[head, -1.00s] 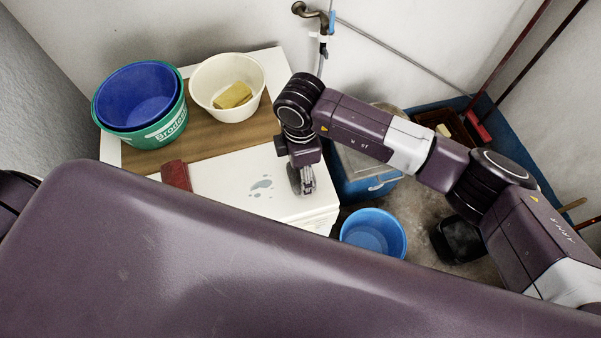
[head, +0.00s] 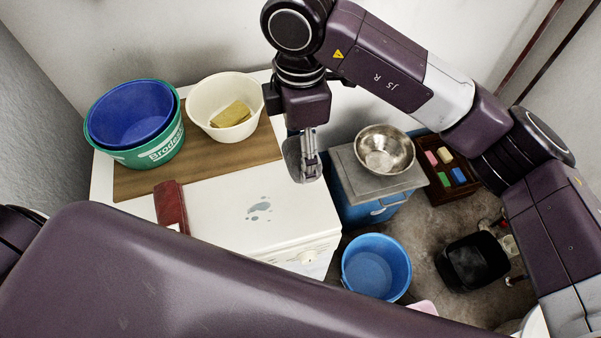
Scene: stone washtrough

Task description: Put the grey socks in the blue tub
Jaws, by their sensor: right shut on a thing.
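My right gripper (head: 309,176) points down over the back right of the white washtrough top (head: 235,205). It is shut on a grey bundle that looks like the grey socks (head: 292,160), showing at the left of the fingers. A dark blue tub (head: 132,112) sits nested inside a green tub (head: 165,150) at the left. A lighter blue bucket (head: 376,267) stands on the floor below the right gripper. The bottoms of both blue vessels show no socks. My left gripper is out of view.
A cream bowl with a yellow sponge (head: 231,113) sits on a wooden board (head: 140,182). A dark red object (head: 171,205) lies at the board's front. A metal bowl (head: 385,150) stands on a blue cabinet (head: 375,208). A black bucket (head: 473,262) is on the floor.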

